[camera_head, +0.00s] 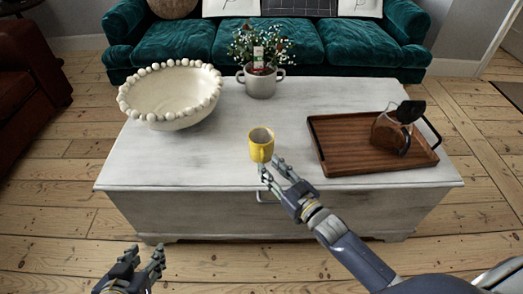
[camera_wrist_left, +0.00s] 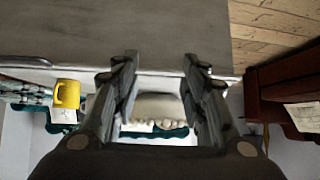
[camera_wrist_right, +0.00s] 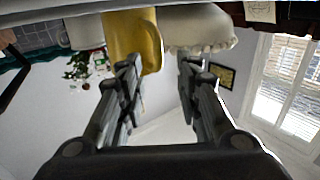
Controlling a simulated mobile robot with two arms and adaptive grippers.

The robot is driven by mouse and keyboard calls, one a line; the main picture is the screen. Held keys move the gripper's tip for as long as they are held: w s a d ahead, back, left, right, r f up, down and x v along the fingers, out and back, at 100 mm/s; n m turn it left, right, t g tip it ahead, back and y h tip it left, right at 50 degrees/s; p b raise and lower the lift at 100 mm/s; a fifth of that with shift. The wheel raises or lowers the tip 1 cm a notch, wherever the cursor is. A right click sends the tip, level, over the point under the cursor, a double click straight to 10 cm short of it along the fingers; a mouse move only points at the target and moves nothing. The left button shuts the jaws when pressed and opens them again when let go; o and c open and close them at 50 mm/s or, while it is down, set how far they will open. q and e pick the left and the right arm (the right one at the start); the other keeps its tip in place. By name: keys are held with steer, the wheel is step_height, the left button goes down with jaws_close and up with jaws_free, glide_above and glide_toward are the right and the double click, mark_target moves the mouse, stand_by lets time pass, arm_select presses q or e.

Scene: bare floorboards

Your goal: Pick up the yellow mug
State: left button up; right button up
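The yellow mug (camera_head: 261,145) stands upright near the front edge of the pale wooden chest (camera_head: 205,165). My right gripper (camera_head: 276,172) is open, just in front of the mug, with nothing between its fingers. In the right wrist view the mug (camera_wrist_right: 136,38) looms large and upside down, beyond the left-hand finger and off the gap's centre; contact cannot be told. My left gripper (camera_head: 143,260) is open and empty, low in front of the chest. In the left wrist view the mug (camera_wrist_left: 68,94) is small, at the left.
A white beaded bowl (camera_head: 172,112) sits at the chest's left. A potted plant (camera_head: 260,78) stands at the back. A wooden tray (camera_head: 345,158) with a glass jug (camera_head: 388,135) lies on the right. The chest top around the mug is clear.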

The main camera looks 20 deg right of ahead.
mark_target(263, 161)
steer(key=x, duration=0.1)
steer(key=b+x, duration=0.1)
steer(key=x, duration=0.1)
steer(key=shift+w+f, duration=0.25)
arm_select(q)
steer(key=w+d+r+t+h, duration=0.1)
steer(key=w+r+t, duration=0.2)
steer(key=w+r, duration=0.1)
steer(key=shift+d+r, duration=0.25)
steer(key=shift+d, duration=0.1)
arm_select(e)
jaws_close()
steer(key=shift+r, duration=0.1)
